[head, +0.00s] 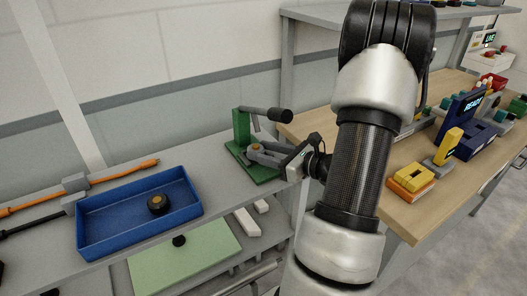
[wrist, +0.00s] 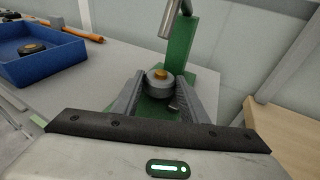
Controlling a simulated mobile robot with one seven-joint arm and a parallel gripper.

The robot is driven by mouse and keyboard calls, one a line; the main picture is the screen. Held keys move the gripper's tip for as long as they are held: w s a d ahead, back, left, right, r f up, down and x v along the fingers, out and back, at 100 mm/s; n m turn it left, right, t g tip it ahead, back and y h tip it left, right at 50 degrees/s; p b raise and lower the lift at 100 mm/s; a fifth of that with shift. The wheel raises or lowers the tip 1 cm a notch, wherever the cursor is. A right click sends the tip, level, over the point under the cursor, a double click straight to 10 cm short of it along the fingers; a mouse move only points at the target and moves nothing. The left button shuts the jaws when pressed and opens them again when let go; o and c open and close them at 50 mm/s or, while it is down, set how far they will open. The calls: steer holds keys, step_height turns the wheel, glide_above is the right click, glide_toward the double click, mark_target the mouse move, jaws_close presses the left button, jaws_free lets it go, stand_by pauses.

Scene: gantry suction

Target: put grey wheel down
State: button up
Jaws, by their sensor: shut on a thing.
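The grey wheel (wrist: 157,88), with an orange-yellow hub, is between the two fingers of my gripper (wrist: 160,80) in the wrist view. The fingers are shut on its sides. In the head view, my gripper (head: 264,152) reaches left over the green base of a green press (head: 241,128), and the grey wheel (head: 256,147) shows small at its fingertips. The press's upright (wrist: 204,65) stands just beyond the wheel in the wrist view. I cannot tell whether the wheel touches the green base below it.
A blue tray (head: 101,240) holding a dark wheel (head: 158,205) with a yellow hub stands left on the grey bench. An orange-handled tool (head: 124,172) lies behind it. The press's dark-ended lever (head: 262,112) sticks out above my gripper. A wooden table (head: 407,214) is at right.

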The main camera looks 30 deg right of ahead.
steer(key=shift+f, duration=0.35)
steer(key=shift+r, duration=0.1)
steer(key=o, duration=1.2)
steer(key=shift+r, duration=0.25)
steer(key=shift+r+p, duration=0.55)
steer(key=shift+p, duration=0.05)
steer(key=v, duration=1.2)
steer(key=shift+f, duration=0.15)
